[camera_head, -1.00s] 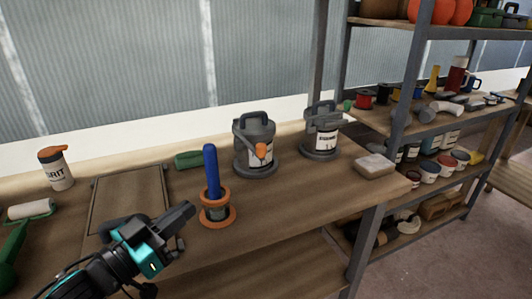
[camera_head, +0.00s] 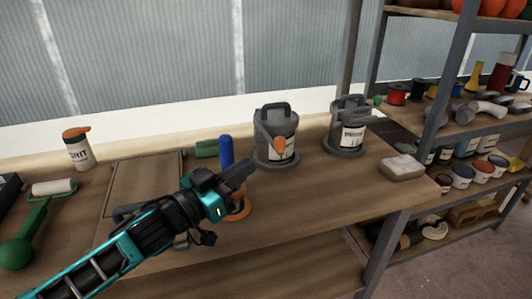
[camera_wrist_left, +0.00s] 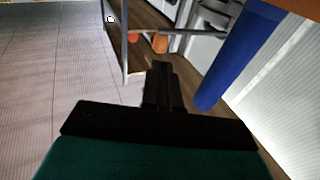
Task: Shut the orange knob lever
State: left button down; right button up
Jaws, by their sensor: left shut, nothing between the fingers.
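The orange knob (camera_head: 280,145) sits on the front of a grey canister with a top handle (camera_head: 275,122), beside its white label. My left gripper (camera_head: 246,170) is shut and empty, in front and to the left of that canister and apart from the knob in the picture. It overlaps a blue upright bar (camera_head: 226,149) and partly hides the bar's orange ring base (camera_head: 238,212). In the left wrist view, the shut fingers (camera_wrist_left: 160,72) point ahead, with the blue bar (camera_wrist_left: 235,58) close on the right. An orange piece (camera_wrist_left: 160,42) shows beyond the fingertips; I cannot tell whether it is the knob.
A second grey canister (camera_head: 346,128) and a pale block (camera_head: 401,167) stand to the right on the wooden bench (camera_head: 305,215). A loaded metal shelf (camera_head: 448,100) is beyond. The bench front right of my gripper is clear.

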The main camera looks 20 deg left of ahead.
aim_at(277, 146)
pick_arm(q)
jog(key=shift+x, duration=3.4)
